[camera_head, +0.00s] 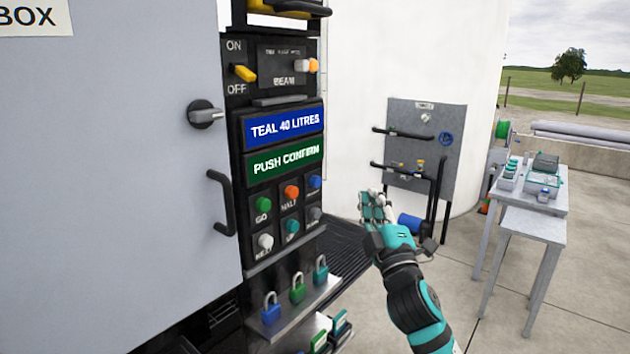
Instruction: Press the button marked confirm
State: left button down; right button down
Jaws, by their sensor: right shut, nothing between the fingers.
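A control panel holds two columns of buttons plus a partly turned third one. I see a green button (263,204) labelled GO, a red-orange button (291,192) that seems labelled HALT, a blue button (314,181), a white button (265,241), a teal button (292,226) and a grey button (315,213). The smaller labels are too blurred to tell which reads confirm. A green display (284,164) above them reads PUSH CONFIRM. My right gripper (376,202) is shut and empty, right of the buttons and apart from them. My left gripper is not in view.
A blue display (284,128) reads TEAL 40 LITRES. A black handle (222,203) sticks out left of the buttons. Several padlocks (297,287) stand on a shelf below. A grey pipe board (425,150) and side tables (535,224) stand to the right.

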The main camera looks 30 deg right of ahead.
aim_at(317, 182)
jog(key=shift+w, duration=0.1)
jog(key=w+a+b, duration=0.1)
jog(key=w+a, duration=0.2)
jog(key=w, duration=0.5)
jog(key=shift+a+b, duration=0.2)
jog(key=shift+b, duration=0.1)
jog(key=shift+w, duration=0.1)
dwell(1.3)
jog(key=shift+w+a, duration=0.15)
jog(key=shift+w, duration=0.15)
jog(key=shift+w+a, duration=0.25)
jog(key=shift+w, duration=0.3)
dwell(1.0)
jog(key=shift+s+d, duration=0.1)
jog(key=shift+s, duration=0.05)
jog(key=shift+s+d, duration=0.3)
jog(key=shift+s, duration=0.55)
